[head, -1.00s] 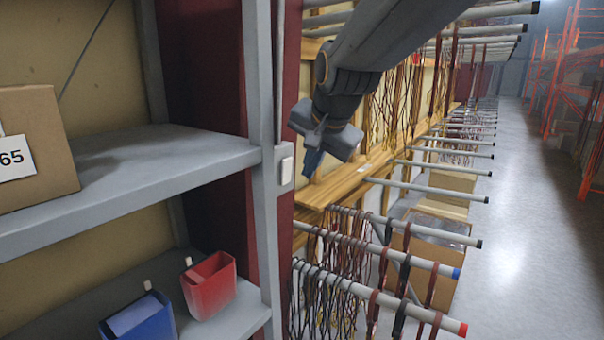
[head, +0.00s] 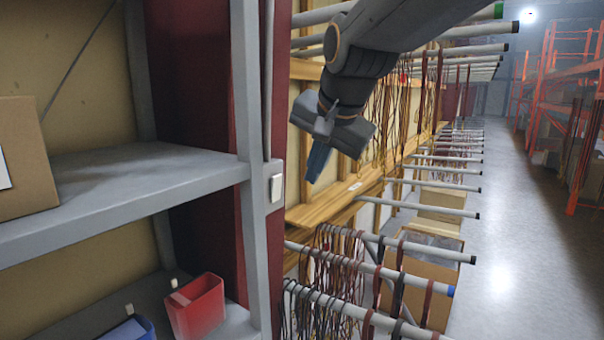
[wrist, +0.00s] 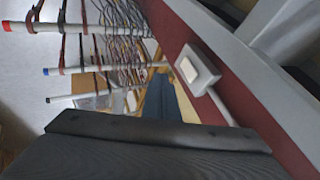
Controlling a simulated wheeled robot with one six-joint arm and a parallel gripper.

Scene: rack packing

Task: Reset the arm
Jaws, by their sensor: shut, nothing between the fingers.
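My gripper (head: 318,160) hangs from my dark grey arm in the upper middle of the head view. Its blue-grey fingers are shut with nothing between them and point down. It is in the air to the right of the grey shelf's upright post, in front of the wooden rail. In the wrist view the blue fingers (wrist: 172,103) show at the centre, above the dark gripper body.
A grey shelf (head: 150,170) at left holds a cardboard box (head: 25,160), a red bin (head: 197,308) and a blue bin (head: 130,329). A white switch box (head: 276,187) is on the post. Rods with hanging cords (head: 345,262) stick out below my gripper. The aisle floor (head: 510,220) is clear.

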